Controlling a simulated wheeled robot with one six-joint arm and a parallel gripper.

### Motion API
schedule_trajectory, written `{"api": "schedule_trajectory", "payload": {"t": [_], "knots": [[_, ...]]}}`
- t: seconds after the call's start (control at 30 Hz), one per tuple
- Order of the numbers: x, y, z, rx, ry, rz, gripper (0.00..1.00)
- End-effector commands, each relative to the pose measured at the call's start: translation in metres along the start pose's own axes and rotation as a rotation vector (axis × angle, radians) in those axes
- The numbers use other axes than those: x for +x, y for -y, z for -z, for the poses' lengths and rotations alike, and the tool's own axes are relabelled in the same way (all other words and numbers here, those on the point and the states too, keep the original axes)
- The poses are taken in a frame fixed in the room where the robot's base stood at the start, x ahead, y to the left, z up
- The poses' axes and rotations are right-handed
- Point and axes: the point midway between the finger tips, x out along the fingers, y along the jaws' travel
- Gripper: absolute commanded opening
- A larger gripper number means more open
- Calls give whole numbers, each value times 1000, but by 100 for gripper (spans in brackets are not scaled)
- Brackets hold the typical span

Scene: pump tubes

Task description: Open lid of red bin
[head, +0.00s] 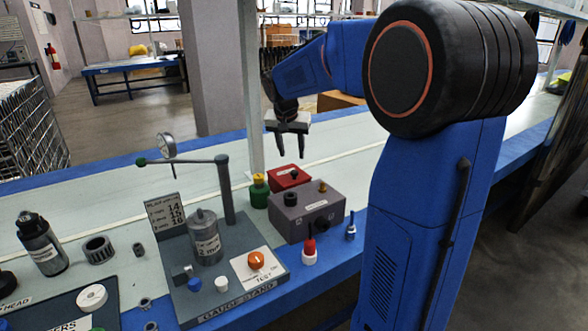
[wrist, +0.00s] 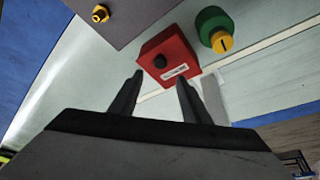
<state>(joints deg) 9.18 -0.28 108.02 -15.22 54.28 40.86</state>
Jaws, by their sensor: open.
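A green container with a yellow top (head: 259,190) stands just left of the red bin. The grey box (head: 306,214) stands in front, with knobs on top. A gauge stand (head: 228,187) rises to the left. The pale table behind the bin is clear.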

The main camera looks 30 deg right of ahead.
Motion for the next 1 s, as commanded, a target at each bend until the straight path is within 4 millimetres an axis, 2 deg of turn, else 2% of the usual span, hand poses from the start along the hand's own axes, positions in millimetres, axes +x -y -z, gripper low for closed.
{"api": "schedule_trajectory", "payload": {"t": [0.03, 0.3, 0.5, 0.7, 0.97, 1.0], "knots": [[10, 0, 0, 0, 2, -1, 43], [57, 0, 0, 0, 1, -2, 43], [82, 0, 0, 0, 1, -1, 43], [94, 0, 0, 0, 0, 0, 43], [95, 0, 0, 0, 0, 0, 43], [95, 0, 0, 0, 0, 0, 40]]}}
